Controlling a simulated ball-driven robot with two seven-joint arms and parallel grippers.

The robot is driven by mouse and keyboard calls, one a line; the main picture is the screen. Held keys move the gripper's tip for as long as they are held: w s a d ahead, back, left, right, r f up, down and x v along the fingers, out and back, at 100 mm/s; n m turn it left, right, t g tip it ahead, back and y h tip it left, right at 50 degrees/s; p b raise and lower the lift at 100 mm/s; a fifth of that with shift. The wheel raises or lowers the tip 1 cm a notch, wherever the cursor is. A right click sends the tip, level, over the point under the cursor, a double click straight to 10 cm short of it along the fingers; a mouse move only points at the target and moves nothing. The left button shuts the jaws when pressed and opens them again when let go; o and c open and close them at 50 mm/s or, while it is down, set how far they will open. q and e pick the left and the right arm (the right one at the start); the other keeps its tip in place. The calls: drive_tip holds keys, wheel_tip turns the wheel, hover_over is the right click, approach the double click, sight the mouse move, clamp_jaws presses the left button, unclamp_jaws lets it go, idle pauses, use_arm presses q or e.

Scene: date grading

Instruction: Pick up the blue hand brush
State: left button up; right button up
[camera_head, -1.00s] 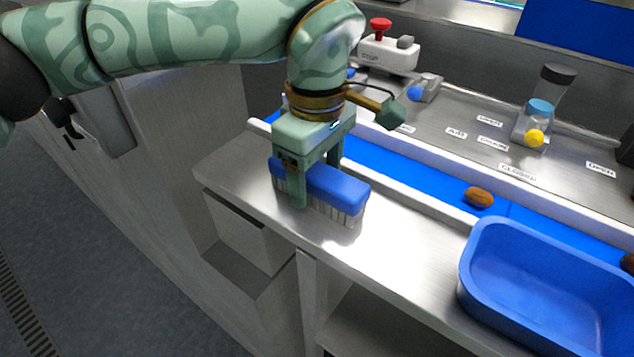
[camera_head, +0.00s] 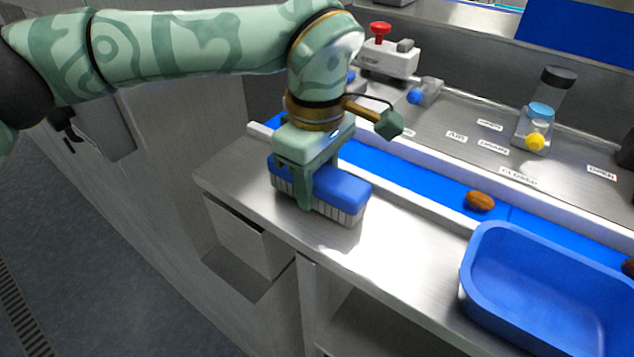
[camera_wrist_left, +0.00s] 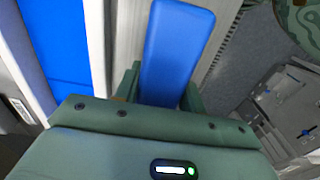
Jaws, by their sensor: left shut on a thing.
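The blue hand brush (camera_head: 340,188) has a blue back and pale bristles pointing down. It is on the steel ledge (camera_head: 237,172) beside the conveyor, or very close above it; I cannot tell which. My left gripper (camera_head: 305,190) comes down from above and is shut on the brush, with one finger on its near side. The far finger is mostly hidden. In the left wrist view the blue back of the brush (camera_wrist_left: 177,50) lies between the two green fingers. My right gripper is not in view.
A blue belt (camera_head: 405,175) runs behind the ledge with a brown date (camera_head: 480,201) on it. A blue bin (camera_head: 475,290) stands at the right. Behind are a red-knobbed box (camera_head: 388,58) and a clear dispenser (camera_head: 540,115). The ledge between brush and bin is clear.

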use_arm(q)
drive_tip(key=s+d+r, duration=0.3)
drive_tip(key=s+r, duration=0.9)
drive_tip(key=s, duration=0.1)
drive_tip(key=shift+s+r, duration=0.15)
drive_tip(key=shift+s, duration=0.25)
drive_tip(key=o, duration=0.3)
drive_tip(key=shift+c, duration=0.6)
